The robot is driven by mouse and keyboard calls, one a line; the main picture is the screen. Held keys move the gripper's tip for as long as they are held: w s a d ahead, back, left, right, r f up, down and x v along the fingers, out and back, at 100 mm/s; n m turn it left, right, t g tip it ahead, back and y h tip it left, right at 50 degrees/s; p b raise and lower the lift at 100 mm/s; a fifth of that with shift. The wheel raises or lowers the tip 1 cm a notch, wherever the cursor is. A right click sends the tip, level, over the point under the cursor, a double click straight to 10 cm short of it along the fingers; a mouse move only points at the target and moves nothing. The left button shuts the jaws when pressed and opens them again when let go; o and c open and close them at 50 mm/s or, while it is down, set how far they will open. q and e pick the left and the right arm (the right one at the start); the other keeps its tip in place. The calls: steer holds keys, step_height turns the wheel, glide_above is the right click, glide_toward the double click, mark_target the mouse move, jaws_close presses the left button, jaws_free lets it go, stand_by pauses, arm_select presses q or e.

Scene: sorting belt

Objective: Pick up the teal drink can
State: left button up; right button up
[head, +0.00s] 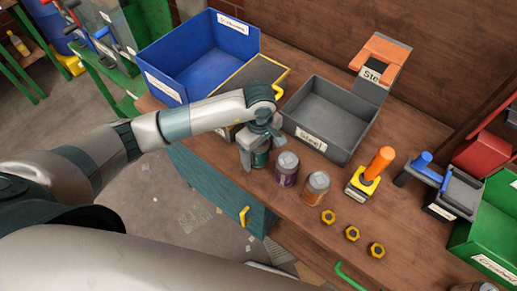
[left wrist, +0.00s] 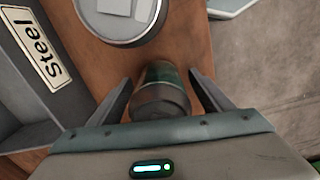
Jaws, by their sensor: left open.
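The teal drink can (head: 261,158) stands on the wooden workbench near its front edge, partly hidden by my left gripper (head: 254,153). In the left wrist view the can (left wrist: 161,92) sits between the two fingers of the left gripper (left wrist: 162,95). The fingers are open, one on each side of it, with gaps visible. My right gripper is not in view.
A purple can (head: 287,170) and an orange can (head: 315,188) stand just right of the teal can. A grey bin labelled Steel (head: 318,141) lies behind. A blue bin (head: 185,80) stands at the left. Several yellow nuts (head: 352,233) lie at the front right.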

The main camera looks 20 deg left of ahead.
arm_select(q)
steer(key=shift+f, duration=0.15)
steer(key=shift+c, duration=0.6)
steer(key=c, duration=1)
step_height(320, 180, up, 9)
steer(key=b, duration=0.3)
steer(key=shift+r, duration=0.55)
